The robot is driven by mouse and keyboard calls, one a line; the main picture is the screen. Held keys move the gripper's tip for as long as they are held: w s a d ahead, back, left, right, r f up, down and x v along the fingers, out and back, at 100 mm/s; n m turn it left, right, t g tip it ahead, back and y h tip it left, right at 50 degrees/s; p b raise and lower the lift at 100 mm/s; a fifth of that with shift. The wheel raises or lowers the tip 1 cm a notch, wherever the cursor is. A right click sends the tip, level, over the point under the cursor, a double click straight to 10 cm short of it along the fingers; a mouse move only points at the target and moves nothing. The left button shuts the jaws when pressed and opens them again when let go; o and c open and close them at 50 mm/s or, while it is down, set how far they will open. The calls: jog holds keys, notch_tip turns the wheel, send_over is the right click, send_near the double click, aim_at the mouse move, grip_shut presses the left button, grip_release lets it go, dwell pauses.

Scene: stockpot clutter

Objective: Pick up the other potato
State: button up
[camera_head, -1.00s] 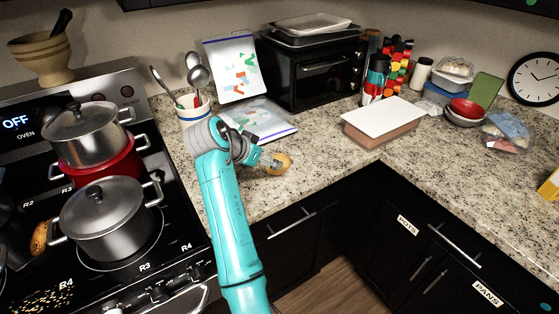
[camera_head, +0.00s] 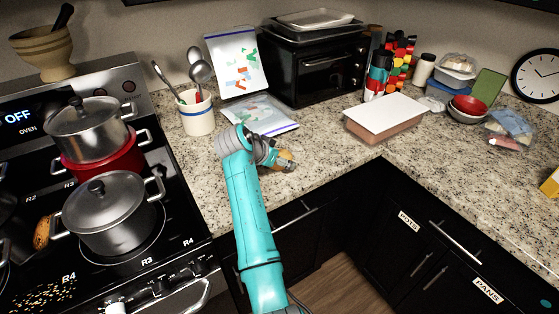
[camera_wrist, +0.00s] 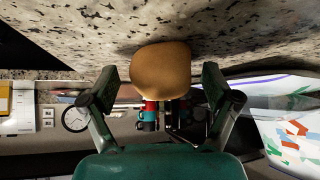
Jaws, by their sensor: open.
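A tan, rounded potato (camera_head: 286,155) lies on the granite counter near its front edge, partly hidden behind my gripper (camera_head: 279,160). In the wrist view the potato (camera_wrist: 160,68) is between the two spread fingers of my gripper (camera_wrist: 160,80), with a gap showing on each side. The gripper is open and low by the counter. A second brown, potato-like thing (camera_head: 42,233) is on the stove at the far left, beside the front pot and partly hidden by it.
A utensil crock (camera_head: 197,117) and a plastic bag (camera_head: 262,118) stand and lie behind my arm. A white-topped box (camera_head: 386,118) is to the right, with a black toaster oven (camera_head: 312,72) behind. Lidded pots (camera_head: 108,212) fill the stove. The counter between potato and box is clear.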

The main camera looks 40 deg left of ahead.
jog(key=c, duration=1.4)
jog(key=shift+o, duration=0.2)
jog(key=shift+r, duration=0.1)
